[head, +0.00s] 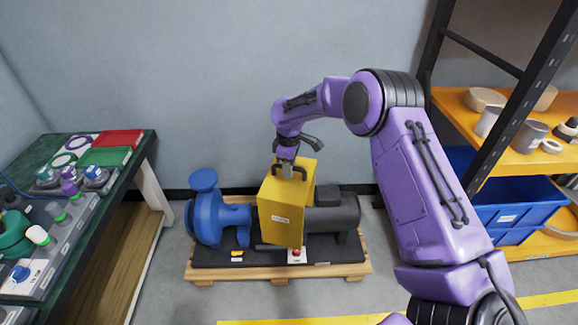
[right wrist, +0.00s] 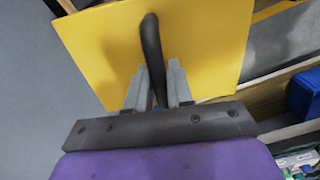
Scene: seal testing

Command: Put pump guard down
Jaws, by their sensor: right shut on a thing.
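The yellow pump guard (head: 283,213) is a box shape in the middle of the head view, in front of the middle of the pump unit. My right gripper (head: 287,170) is shut on the black handle on its top. In the right wrist view the yellow guard (right wrist: 150,50) shows with the black handle between the two fingers of my right gripper (right wrist: 158,85). The blue pump (head: 207,212) and dark motor (head: 335,214) sit on a black base on a wooden pallet (head: 285,272). I cannot tell whether the guard touches the base. My left gripper is not in view.
An orange shelf (head: 470,118) with cups and blue bins (head: 505,213) stands at right. A yellow floor line (head: 300,321) runs in front of the pallet. The floor between bench and pallet is clear.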

